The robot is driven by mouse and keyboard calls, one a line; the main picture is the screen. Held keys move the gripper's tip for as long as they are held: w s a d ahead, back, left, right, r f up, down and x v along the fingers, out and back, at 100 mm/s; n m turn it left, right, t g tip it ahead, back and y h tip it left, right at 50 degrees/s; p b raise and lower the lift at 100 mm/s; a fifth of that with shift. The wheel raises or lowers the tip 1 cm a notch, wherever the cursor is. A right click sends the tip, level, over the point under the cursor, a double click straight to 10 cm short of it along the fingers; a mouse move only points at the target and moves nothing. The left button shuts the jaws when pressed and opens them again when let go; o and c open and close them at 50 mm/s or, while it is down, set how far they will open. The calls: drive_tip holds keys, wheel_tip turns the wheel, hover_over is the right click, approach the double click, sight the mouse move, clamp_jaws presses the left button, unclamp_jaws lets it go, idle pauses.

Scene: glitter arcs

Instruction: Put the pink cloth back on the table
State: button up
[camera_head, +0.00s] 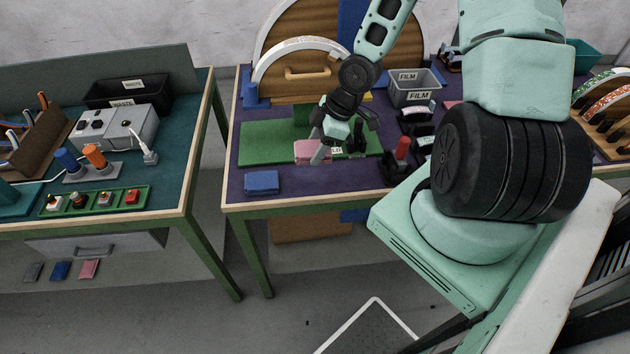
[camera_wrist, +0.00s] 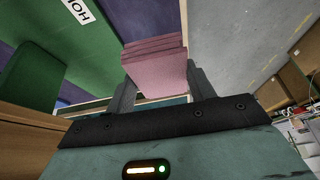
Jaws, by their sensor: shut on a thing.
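The pink cloth (camera_head: 304,149) is a folded stack over the front part of the purple table (camera_head: 300,186), by the green mat (camera_head: 262,152). My gripper (camera_head: 335,152) points down over the table and is shut on the cloth. In the wrist view, the folded pink cloth (camera_wrist: 157,68) sits between the two dark fingers of my gripper (camera_wrist: 160,92). One finger hides part of the cloth in the head view. I cannot tell whether the cloth touches the table.
A folded blue cloth (camera_head: 262,182) lies at the table's front left. A red-topped tool (camera_head: 402,150) and a grey FILM bin (camera_head: 414,90) stand to the right. A wooden arch (camera_head: 300,75) stands behind. A teal-topped bench (camera_head: 180,160) is at left, across a gap.

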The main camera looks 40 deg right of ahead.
sight(312, 182)
wheel_tip(312, 182, down, 10)
drive_tip(key=shift+d+r+b, duration=0.1)
drive_tip(key=shift+d+b, duration=0.05)
drive_tip(key=shift+b, duration=0.5)
drive_tip(key=shift+f, duration=0.2)
drive_tip(key=o, duration=1)
drive_tip(key=shift+c, duration=0.2)
